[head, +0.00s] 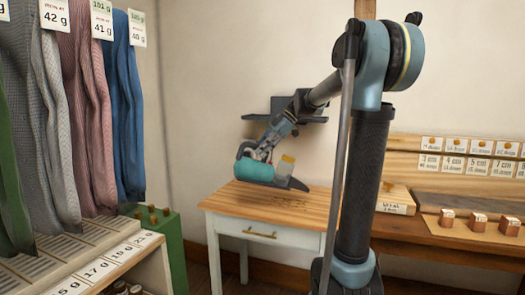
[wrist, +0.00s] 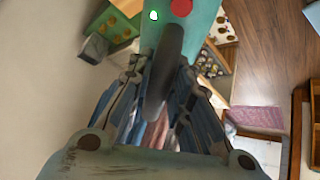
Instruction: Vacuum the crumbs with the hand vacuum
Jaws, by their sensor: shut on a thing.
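The hand vacuum (head: 254,171) has a teal body, a dark handle, a clear section with a yellow part and a dark nozzle pointing right. My gripper (head: 264,148) is shut on its handle. In the wrist view the fingers (wrist: 155,95) close around the dark handle (wrist: 165,70), and the teal body (wrist: 170,35) shows a red button and a lit green light. The vacuum is over the back of the small wooden-topped table (head: 225,202); I cannot tell whether the nozzle touches it. Small dark crumbs (head: 290,203) lie on the tabletop, in front of the nozzle in the picture.
A dark wall bracket (head: 285,106) is behind my arm. Hanging knitted cloths (head: 85,90) and a rack with number cards (head: 100,270) stand at left, with a green box (head: 160,235). A wooden bench (head: 440,235) with small blocks stands at right. The table's front is clear.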

